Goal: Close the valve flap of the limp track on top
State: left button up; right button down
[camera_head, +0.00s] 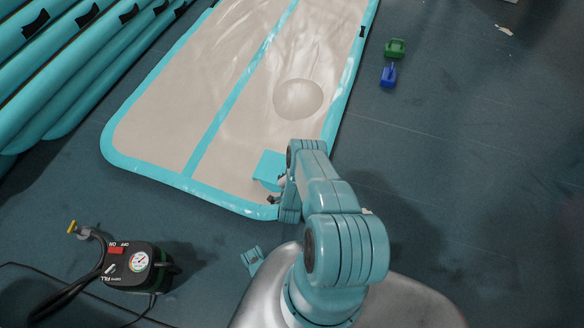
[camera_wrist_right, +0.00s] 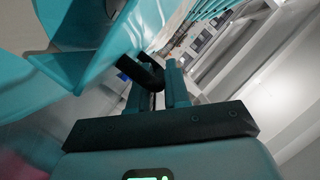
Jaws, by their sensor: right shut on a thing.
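The limp track (camera_head: 240,110) lies flat on the floor, beige with a teal border and a teal centre stripe. A square teal flap (camera_head: 268,166) stands tilted up at its near right end; I take it for the valve flap. My right gripper (camera_head: 275,197) is beside this flap, partly hidden by my own arm. In the right wrist view, its fingers (camera_wrist_right: 157,92) are shut on a black hooked piece (camera_wrist_right: 148,70). Teal sheet surfaces (camera_wrist_right: 85,40) are close beside it. Whether the black piece joins the flap is unclear.
Rolled or stacked teal tracks (camera_head: 75,80) lie at the upper left. A black pump (camera_head: 135,266) with a gauge, hose and cable stands at the lower left. A green piece (camera_head: 395,47) and a blue piece (camera_head: 388,75) lie right of the track. The floor at right is mostly clear.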

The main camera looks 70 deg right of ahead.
jog(key=shift+s+f, duration=0.15)
jog(key=shift+s, duration=0.1)
jog(key=c, duration=1.4)
grip_release()
jog(key=shift+c, duration=0.2)
jog(key=shift+a, duration=0.15)
jog(key=shift+a+r+p, duration=0.2)
jog(key=shift+a+p, duration=0.15)
jog(key=shift+p, duration=0.05)
pick_arm(q)
jog(key=shift+g, duration=0.3)
jog(key=shift+s+d+r+p, duration=0.15)
jog(key=shift+s+r+p, duration=0.1)
jog(key=shift+r+p, duration=0.55)
jog(key=shift+s+d+r+p, duration=0.2)
jog(key=shift+s+r+p, duration=0.05)
jog(key=shift+r+p, duration=0.55)
jog(key=shift+s+d+r+p, duration=0.15)
jog(key=shift+s+r+p, duration=0.1)
jog(key=shift+r+p, duration=0.55)
pick_arm(e)
jog(key=v, duration=1.1)
